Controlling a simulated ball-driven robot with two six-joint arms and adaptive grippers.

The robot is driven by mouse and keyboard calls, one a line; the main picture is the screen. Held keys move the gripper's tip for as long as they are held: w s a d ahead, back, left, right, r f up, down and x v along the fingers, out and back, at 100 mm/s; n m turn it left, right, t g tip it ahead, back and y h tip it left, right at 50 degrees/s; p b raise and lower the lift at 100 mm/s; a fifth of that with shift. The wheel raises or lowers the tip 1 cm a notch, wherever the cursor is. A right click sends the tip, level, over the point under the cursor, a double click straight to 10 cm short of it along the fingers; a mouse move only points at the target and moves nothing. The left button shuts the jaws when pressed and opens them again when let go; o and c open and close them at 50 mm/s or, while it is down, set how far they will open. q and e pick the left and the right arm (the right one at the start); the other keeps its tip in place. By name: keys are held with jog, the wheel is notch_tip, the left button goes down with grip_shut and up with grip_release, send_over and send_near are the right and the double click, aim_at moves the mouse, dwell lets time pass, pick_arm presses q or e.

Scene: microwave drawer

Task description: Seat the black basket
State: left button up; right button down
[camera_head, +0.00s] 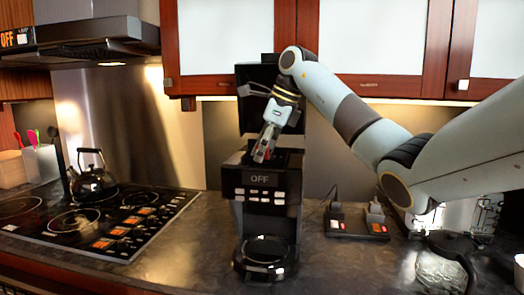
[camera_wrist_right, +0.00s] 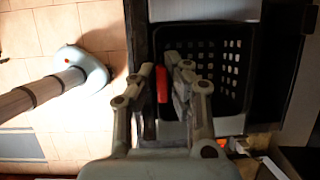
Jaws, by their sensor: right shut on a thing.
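The black basket (camera_wrist_right: 232,62), with rows of square holes, shows in the right wrist view just beyond my right fingers. My right gripper (camera_wrist_right: 166,74) is shut on a narrow piece with a red part, apparently the basket's handle. In the head view my right gripper (camera_head: 262,154) points down into the top of the black coffee machine (camera_head: 262,184), whose lid (camera_head: 258,95) stands raised. The basket is mostly hidden there, and I cannot tell whether it rests fully down in the machine. My left gripper is not in view.
A glass carafe (camera_head: 445,264) stands at the right on the counter. A power strip (camera_head: 356,224) with plugs lies right of the machine. A stove (camera_head: 100,222) with a kettle (camera_head: 94,182) is at the left. Cabinets (camera_head: 376,40) hang above.

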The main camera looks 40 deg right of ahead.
jog(key=shift+f, duration=0.35)
jog(key=c, duration=1.3)
grip_release()
jog(key=shift+f, duration=0.1)
jog(key=v, duration=0.7)
jog(key=shift+d+r, duration=0.1)
jog(key=shift+r, duration=0.2)
jog(key=shift+f, duration=0.1)
